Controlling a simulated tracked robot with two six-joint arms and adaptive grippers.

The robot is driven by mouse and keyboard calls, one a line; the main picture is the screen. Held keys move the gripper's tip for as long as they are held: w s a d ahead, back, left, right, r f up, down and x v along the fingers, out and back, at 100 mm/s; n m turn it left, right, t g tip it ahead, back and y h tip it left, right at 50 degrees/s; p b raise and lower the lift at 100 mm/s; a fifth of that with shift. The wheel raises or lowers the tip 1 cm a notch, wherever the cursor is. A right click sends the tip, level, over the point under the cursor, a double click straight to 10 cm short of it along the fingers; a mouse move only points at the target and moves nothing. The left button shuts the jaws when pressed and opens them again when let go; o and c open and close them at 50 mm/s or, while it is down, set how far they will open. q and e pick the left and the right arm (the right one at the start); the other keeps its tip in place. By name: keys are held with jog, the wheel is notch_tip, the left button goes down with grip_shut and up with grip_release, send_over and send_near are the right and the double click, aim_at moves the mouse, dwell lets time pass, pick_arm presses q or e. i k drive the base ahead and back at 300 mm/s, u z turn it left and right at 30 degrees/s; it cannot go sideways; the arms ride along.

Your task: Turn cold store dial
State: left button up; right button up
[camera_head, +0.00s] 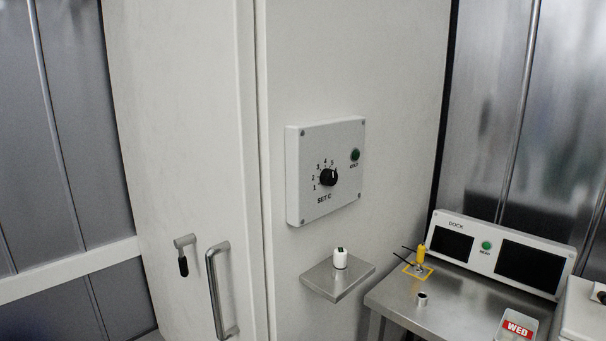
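The cold store dial (328,177) is a round black knob on a white control panel (308,209) fixed to the white wall, right of the cold store door. Numbers from 1 up to about 5 curve around its left and top, with "SET C" printed below it. A light mark on the knob seems to point up, near the 5, but it is small. A green button or lamp (355,155) sits at the panel's upper right. Neither of my grippers shows in the head view.
A small steel shelf (345,283) below the panel holds a white cylinder (340,258). The door handle (216,290) juts out at lower left. At right, a steel table (385,295) carries a dock panel (480,245), a yellow probe-like item (421,254) and a "WED" container (517,328).

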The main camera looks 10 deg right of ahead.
aim_at(328, 177)
jog(key=i, duration=0.85)
jog(key=z, duration=0.5)
